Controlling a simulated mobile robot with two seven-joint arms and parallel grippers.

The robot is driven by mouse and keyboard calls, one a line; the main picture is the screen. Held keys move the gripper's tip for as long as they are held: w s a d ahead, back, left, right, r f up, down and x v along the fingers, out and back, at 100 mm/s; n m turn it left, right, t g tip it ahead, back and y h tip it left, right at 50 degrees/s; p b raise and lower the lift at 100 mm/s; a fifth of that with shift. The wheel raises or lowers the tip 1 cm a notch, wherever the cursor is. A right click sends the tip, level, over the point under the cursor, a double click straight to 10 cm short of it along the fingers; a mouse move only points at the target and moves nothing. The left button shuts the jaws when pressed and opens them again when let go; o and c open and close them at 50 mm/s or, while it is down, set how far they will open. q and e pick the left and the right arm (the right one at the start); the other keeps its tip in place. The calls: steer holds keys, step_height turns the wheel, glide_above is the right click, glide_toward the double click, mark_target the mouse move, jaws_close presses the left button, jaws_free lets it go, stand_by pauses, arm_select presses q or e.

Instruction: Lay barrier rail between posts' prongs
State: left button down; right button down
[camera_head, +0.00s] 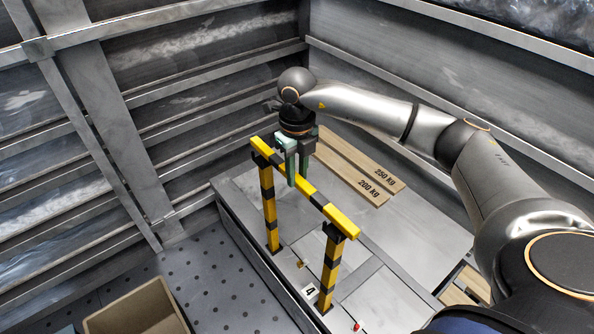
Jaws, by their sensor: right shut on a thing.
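The yellow and black barrier rail (341,218) lies across the tops of two striped posts. The left, farther post (269,205) and the right, nearer post (330,264) stand upright on the grey bench. Dark prongs show at both post tops, beside the rail; I cannot tell whether the rail is fully down between them. My right gripper (293,181) comes down from above with pale green fingers, shut on the rail between the two posts. My left gripper is not in view.
Wooden boards marked 200 kg and 250 kg (352,170) lie behind the rail. A cardboard box (140,312) stands at the lower left on the dotted floor. A small red item (356,326) lies near the right post. Ribbed metal walls enclose the back.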

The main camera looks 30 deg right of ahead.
steer(key=shift+f, duration=0.3)
stand_by(0.4)
steer(key=shift+f+b, duration=0.35)
steer(key=shift+b, duration=0.05)
steer(key=shift+f+b, duration=0.35)
steer(key=shift+f, duration=0.25)
stand_by(1.8)
steer(key=c, duration=0.6)
jaws_free()
step_height(320, 180, up, 12)
steer(key=shift+r, duration=0.25)
